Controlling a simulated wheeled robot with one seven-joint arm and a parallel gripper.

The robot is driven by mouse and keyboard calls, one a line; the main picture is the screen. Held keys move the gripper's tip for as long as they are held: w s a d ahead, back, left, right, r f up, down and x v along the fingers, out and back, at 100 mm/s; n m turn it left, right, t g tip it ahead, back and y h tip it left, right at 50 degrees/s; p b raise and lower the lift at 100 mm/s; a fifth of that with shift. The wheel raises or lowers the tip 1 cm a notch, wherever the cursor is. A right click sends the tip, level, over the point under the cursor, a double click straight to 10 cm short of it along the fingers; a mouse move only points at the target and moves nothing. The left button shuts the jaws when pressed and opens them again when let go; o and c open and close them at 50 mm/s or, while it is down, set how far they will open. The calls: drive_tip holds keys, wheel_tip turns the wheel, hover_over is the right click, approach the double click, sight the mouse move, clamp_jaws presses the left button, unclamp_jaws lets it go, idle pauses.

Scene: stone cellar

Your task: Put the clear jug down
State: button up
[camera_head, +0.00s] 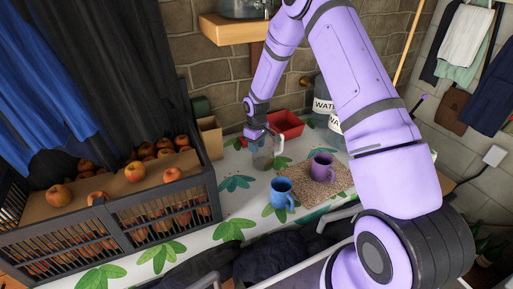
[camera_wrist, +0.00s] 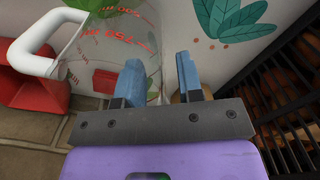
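The clear jug (camera_head: 263,158) has a white handle and appears upright on the leaf-patterned table; its base contact is hard to make out. In the wrist view the jug (camera_wrist: 95,45) shows red measuring marks, with its handle at the left. My gripper (camera_head: 256,133) is at the jug's top, on the side away from the handle. In the wrist view my gripper's blue fingers (camera_wrist: 159,78) stand apart, with the jug's side edge between them. A clear gap shows between the fingers, so they look open around the thin wall rather than shut on it.
A red container (camera_head: 286,124) stands close behind the jug. Water bottles (camera_head: 322,103) stand behind. A dark crate (camera_head: 150,213) of apples is at left. Table front-left of the mugs is clear.

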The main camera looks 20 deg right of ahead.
wheel_tip(320, 180, up, 11)
drive_tip(key=shift+r, duration=0.2)
drive_tip(key=s+a+r+m+t, duration=0.1)
drive_tip(key=s+r, duration=0.7)
drive_tip(key=r, duration=0.4)
drive_tip(key=s+a+r+m+t, duration=0.1)
drive_tip(key=s+r+m, duration=0.1)
drive_tip(key=s+r, duration=0.75)
drive_tip(key=s+r+m+t, duration=0.1)
drive_tip(key=s+r, duration=0.2)
drive_tip(key=s, duration=0.4)
drive_tip(key=s+r+m+t, duration=0.1)
drive_tip(key=s+r, duration=0.2)
drive_tip(key=s, duration=0.4)
drive_tip(key=s+a+r+t, duration=0.1)
drive_tip(key=s+r, duration=0.2)
drive_tip(key=s, duration=0.4)
drive_tip(key=shift+s+r+m, duration=0.2)
drive_tip(key=shift+s+m, duration=0.2)
drive_tip(key=shift+a, duration=0.1)
